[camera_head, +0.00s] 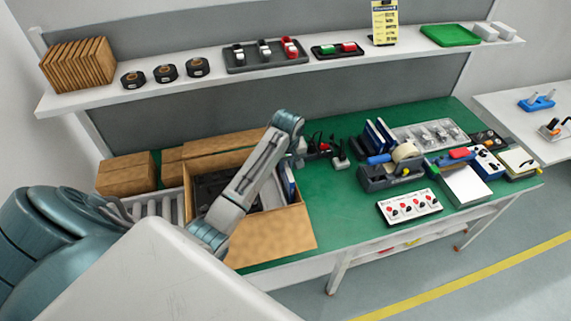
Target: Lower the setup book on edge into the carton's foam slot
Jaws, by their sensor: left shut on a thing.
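The open brown carton (270,236) stands on the left of the green bench, its front flap folded outward. Dark foam (208,186) shows inside, partly hidden by my left arm. A blue book with pale pages (289,181) is upright on edge at the carton's right side. My left gripper (296,162) is just above it, shut on its top edge; the fingers are small and partly hidden by the wrist. The slot and the book's lower edge are hidden, so I cannot tell how deep it sits. My right gripper is out of view.
Right of the carton are a dark device (320,146), upright blue books (380,137), a tape dispenser (390,174) and a white switch panel (409,207). Brown boxes (126,173) stand at left. A shelf (215,85) spans behind.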

